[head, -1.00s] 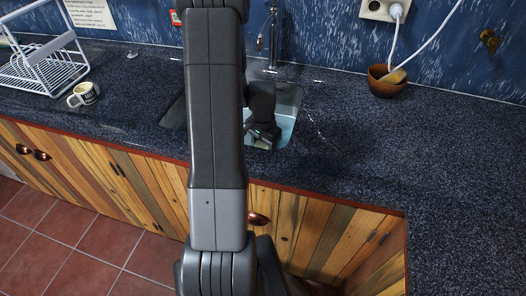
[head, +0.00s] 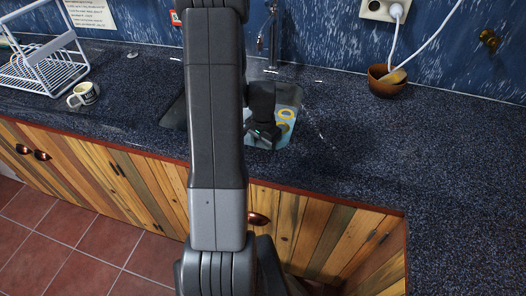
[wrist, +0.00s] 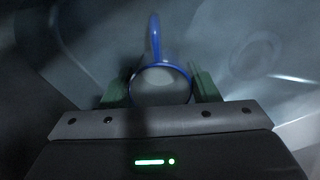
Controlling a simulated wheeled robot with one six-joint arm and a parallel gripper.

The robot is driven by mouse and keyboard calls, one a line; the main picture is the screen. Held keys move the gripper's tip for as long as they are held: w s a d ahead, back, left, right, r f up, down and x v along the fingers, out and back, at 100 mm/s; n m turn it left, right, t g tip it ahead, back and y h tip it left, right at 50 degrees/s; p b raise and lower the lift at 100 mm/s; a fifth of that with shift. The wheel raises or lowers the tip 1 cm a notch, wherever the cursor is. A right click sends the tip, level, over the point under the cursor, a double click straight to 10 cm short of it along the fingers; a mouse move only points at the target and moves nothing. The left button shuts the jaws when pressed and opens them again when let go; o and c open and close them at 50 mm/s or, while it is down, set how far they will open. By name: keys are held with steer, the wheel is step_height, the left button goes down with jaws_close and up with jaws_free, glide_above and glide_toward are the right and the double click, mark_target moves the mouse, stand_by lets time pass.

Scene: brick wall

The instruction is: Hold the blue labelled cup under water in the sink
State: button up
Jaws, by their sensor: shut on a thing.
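The cup (wrist: 161,87) shows in the wrist view with a blue rim, a blue handle pointing away and a pale grey inside. My gripper (wrist: 160,90) is shut on it, one green finger at each side. In the head view my gripper (head: 263,135) is down in the sink (head: 292,96), and I cannot make out the cup there. Yellow ring shapes (head: 286,114) on light blue show in the sink beside my gripper; I cannot tell what they are. The tap (head: 273,45) stands behind the sink.
A white mug with a dark label (head: 82,95) and a white dish rack (head: 45,67) are on the counter at left. A brown bowl (head: 386,82) stands at the right near the wall, under a socket with white cables. The counter (head: 440,150) at right is clear.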

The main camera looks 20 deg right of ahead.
steer(key=shift+r, duration=0.1)
stand_by(0.3)
step_height(320, 180, up, 20)
steer(key=p, duration=1.4)
